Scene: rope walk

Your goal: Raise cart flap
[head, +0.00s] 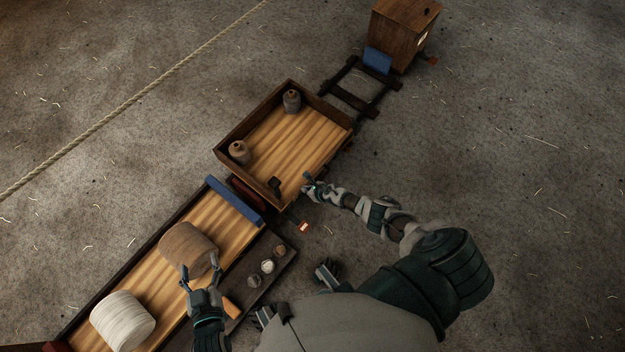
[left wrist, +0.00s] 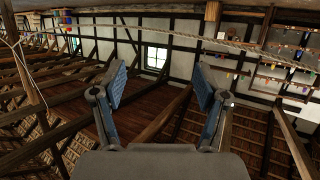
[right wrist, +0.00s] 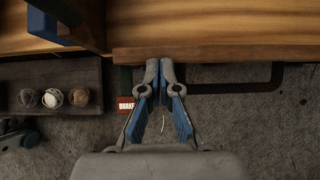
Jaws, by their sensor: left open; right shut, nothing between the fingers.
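A cart with a plank floor and dark wooden walls (head: 246,113) stands in the middle of the head view. Its lower-right side shows no raised wall; a wooden board (right wrist: 225,54) along that edge, perhaps the lowered flap, crosses the right wrist view. My right gripper (head: 307,184) is shut and empty at the cart's lower corner. Its fingertips (right wrist: 160,68) overlap the board's edge in the right wrist view; contact is unclear. My left gripper (head: 200,273) is open and empty by a brown spool (head: 184,246). Its fingers (left wrist: 160,88) face beams and windows.
Two small bottles (head: 292,102) stand in the cart. A longer cart with a blue end board (head: 234,201) holds a white spool (head: 122,321). A side tray carries balls (head: 267,266). A red brake tag (right wrist: 125,103) hangs near my right gripper. A rope (head: 130,102) crosses the floor.

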